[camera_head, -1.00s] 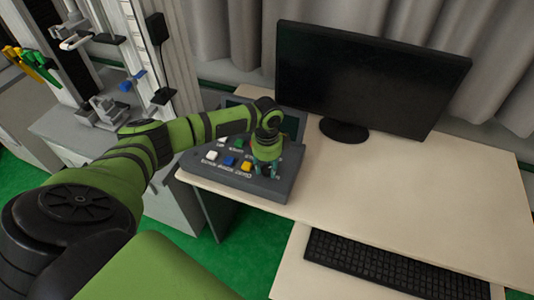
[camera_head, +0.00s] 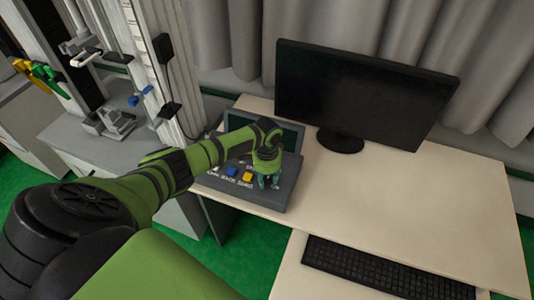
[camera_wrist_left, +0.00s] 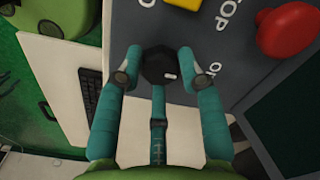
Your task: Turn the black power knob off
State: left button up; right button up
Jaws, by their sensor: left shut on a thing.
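The black power knob (camera_wrist_left: 160,67) sits on the grey control panel (camera_wrist_left: 225,85) beside the printed words in the left wrist view, its white mark towards the lower right. My left gripper (camera_wrist_left: 160,70) has its teal fingers on both sides of the knob, with a third finger below it. It is shut on the knob. In the head view my left gripper (camera_head: 269,182) points down at the right front of the panel (camera_head: 270,203), and its fingers hide the knob. My right gripper is not in view.
A red button (camera_wrist_left: 287,30) and a yellow button (camera_wrist_left: 184,3) are close to the knob. A monitor (camera_head: 360,95) stands behind on the desk (camera_head: 440,190), and a keyboard (camera_head: 385,270) lies below. A test machine (camera_head: 110,120) stands at left.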

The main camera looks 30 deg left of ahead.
aim_at(267, 180)
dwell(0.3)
pick_arm(q)
jog(key=shift+s, duration=0.1)
jog(key=o, duration=1.1)
jog(key=shift+o, duration=0.2)
notch_tip(267, 180, up, 12)
